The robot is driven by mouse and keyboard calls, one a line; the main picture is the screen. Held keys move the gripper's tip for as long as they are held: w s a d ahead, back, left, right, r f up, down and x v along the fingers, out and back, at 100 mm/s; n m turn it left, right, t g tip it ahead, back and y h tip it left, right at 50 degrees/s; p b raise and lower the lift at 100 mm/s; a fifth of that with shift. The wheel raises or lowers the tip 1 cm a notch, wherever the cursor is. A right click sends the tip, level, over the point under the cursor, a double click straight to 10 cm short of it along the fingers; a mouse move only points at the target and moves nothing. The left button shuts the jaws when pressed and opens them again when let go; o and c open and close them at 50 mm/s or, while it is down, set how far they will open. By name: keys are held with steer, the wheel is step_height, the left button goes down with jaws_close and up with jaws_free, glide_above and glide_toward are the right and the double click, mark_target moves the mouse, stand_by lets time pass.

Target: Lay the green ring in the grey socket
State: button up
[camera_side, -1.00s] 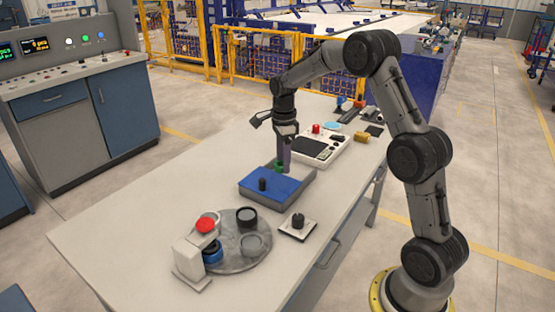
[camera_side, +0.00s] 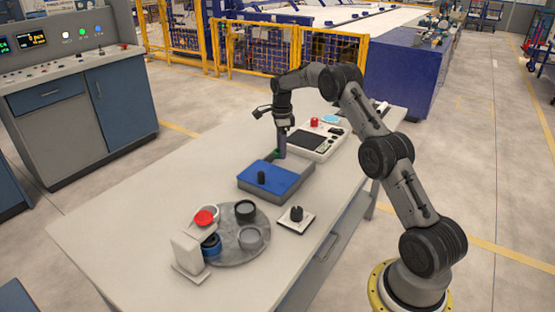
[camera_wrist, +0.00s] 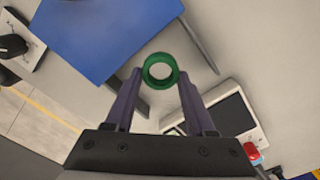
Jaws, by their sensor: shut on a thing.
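The green ring (camera_wrist: 161,85) is between the fingertips of my gripper (camera_wrist: 160,76) in the wrist view, its opening facing the camera. My gripper is shut on it. In the side view, my gripper (camera_side: 280,155) points down at the back edge of the blue tray, and the ring (camera_side: 277,153) shows as a small green patch, partly hidden by the fingers. The grey socket (camera_side: 251,238) is a round cup on a grey disc (camera_side: 232,258), nearer the camera, well away from my gripper. It looks empty.
A black knob on a white plate (camera_side: 296,216) stands right. A control box (camera_side: 318,142) is behind.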

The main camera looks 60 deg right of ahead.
mark_target(278, 151)
steer(key=w+f, duration=0.1)
steer(key=w+d+f, duration=0.1)
steer(key=f, duration=0.1)
steer(key=shift+w+d+f, duration=0.1)
steer(key=shift+w+d, duration=0.1)
steer(key=shift+f, duration=1.6)
steer(key=shift+f, duration=0.2)
steer(key=o, duration=1)
steer(key=shift+o, duration=0.2)
